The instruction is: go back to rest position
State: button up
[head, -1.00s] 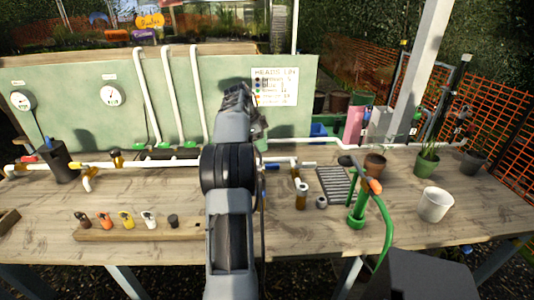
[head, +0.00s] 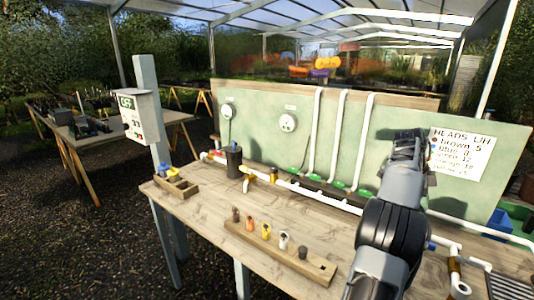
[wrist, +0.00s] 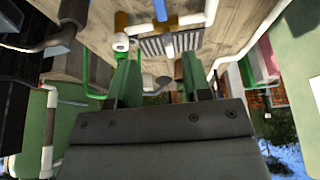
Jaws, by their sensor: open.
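My gripper (wrist: 160,72) shows at the bottom of the wrist view, its two fingers apart with nothing held between them. In the head view my gripper (head: 408,148) is raised at the end of my arm, in front of the green board (head: 255,135). Its fingertips are hard to make out there. The wooden bench (head: 205,208) lies below and left of my arm. My arm hides part of the board and the bench's pipework.
A wooden rack (head: 318,268) holds several coloured heads. A black pot (head: 233,162) and a small wooden tray (head: 177,188) stand at the bench's left. White pipes (head: 340,203) run along the board. A post with a display box (head: 138,115) rises at the bench's left corner.

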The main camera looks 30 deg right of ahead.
jog(key=w+a+f+n+t, duration=0.1)
jog(key=w+a+f+n, duration=0.2)
jog(key=f+n, duration=0.5)
jog(key=w+a+n+t, duration=0.1)
jog(key=w+a+n, duration=0.35)
jog(key=a, duration=0.35)
jog(key=w+a+n+t, duration=0.2)
jog(key=w+a+n, duration=0.2)
jog(key=a+n, duration=0.3)
jog(key=s+a+n+t+y+p, duration=0.1)
jog(key=s+a+n+t, duration=0.2)
jog(key=a+n, duration=0.9)
jog(key=s+a, duration=0.1)
jog(key=a, duration=2.1)
jog(key=shift+s+t+y+p, duration=0.2)
jog(key=shift+t+y+p, duration=0.1)
jog(key=shift+y+p, duration=0.1)
